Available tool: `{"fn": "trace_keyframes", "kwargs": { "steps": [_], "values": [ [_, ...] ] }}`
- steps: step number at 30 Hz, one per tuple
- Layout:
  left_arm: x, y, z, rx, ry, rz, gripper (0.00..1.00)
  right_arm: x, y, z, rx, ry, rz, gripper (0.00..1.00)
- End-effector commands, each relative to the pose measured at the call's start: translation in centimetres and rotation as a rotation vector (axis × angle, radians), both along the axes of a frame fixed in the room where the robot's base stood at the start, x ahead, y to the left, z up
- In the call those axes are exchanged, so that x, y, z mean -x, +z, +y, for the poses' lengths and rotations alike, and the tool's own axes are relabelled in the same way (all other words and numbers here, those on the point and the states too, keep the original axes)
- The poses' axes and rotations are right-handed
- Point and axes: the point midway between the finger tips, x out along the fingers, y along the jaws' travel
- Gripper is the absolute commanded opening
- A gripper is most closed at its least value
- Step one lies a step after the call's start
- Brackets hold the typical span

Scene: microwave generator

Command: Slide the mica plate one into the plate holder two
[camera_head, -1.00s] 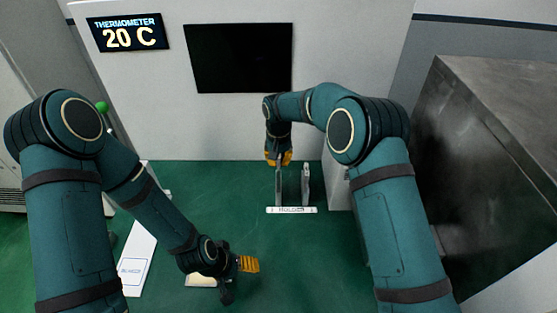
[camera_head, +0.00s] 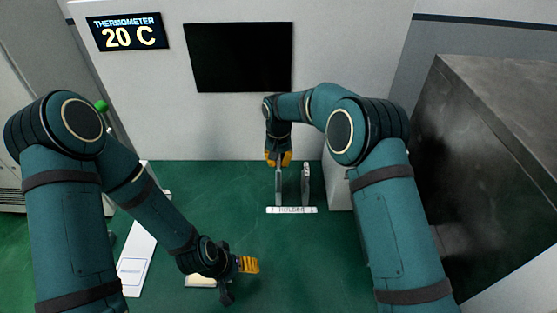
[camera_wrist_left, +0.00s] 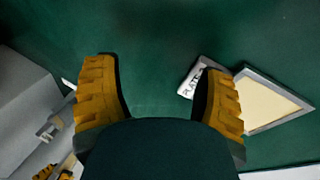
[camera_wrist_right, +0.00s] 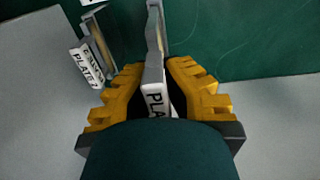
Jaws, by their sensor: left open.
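My right gripper (camera_head: 278,160) is shut on a thin grey-framed plate (camera_head: 279,187), held upright by its top edge; part of a "PLA" label shows in the right wrist view (camera_wrist_right: 155,92). The plate stands at the left part of a white-labelled holder (camera_head: 291,210); I cannot tell how deep it sits. A second upright plate (camera_head: 306,183), labelled "PLATE" in the right wrist view (camera_wrist_right: 86,68), stands at the holder's right. My left gripper (camera_head: 246,264) is open and empty. A cream plate in a grey frame (camera_wrist_left: 268,102) lies near its fingers. Plate numbers are unreadable.
A white labelled board (camera_head: 136,262) lies on the green surface at the left. A grey-white wall with a black screen (camera_head: 240,58) and a thermometer display reading 20 C (camera_head: 128,33) stands behind. A dark metal box (camera_head: 490,150) stands right. Green surface is clear between the grippers.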

Motion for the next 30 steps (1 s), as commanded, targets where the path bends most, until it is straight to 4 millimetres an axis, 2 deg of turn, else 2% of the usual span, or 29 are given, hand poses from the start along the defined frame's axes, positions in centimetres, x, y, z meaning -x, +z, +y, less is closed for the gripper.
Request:
{"fn": "trace_keyframes", "kwargs": {
  "steps": [30],
  "values": [
    [0.0,-1.2,0.0,0.000,0.000,-0.001,0.71,0.0,-1.9,0.0,0.000,0.000,0.000,0.00]
  ]
}}
